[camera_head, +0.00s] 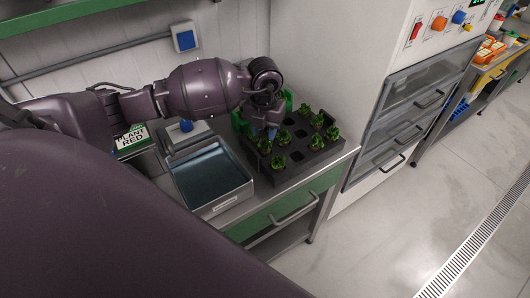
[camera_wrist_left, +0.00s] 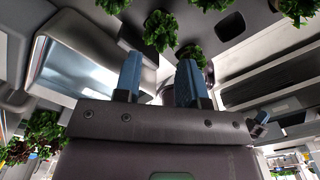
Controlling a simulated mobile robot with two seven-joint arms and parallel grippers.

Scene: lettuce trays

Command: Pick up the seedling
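Green leafy seedlings stand in a dark tray with square holes (camera_head: 323,156) on the bench. One seedling (camera_head: 278,162) is near the tray's front left; others (camera_head: 333,133) stand to the right. My left gripper (camera_head: 264,132) hangs over the tray's left part, its blue fingers among or just above the plants. In the left wrist view the two blue fingers (camera_wrist_left: 159,65) are apart, with nothing clearly held. A seedling (camera_wrist_left: 160,30) shows beyond the gap between them, and another (camera_wrist_left: 190,51) is by the right finger. Contact cannot be told. My right gripper is not in view.
A metal basin (camera_head: 213,180) stands left of the tray. A green "PLANT RED" sign (camera_head: 132,138) is behind it at the left. A white cabinet with drawers (camera_head: 400,115) rises to the right of the bench. The floor at the right is clear.

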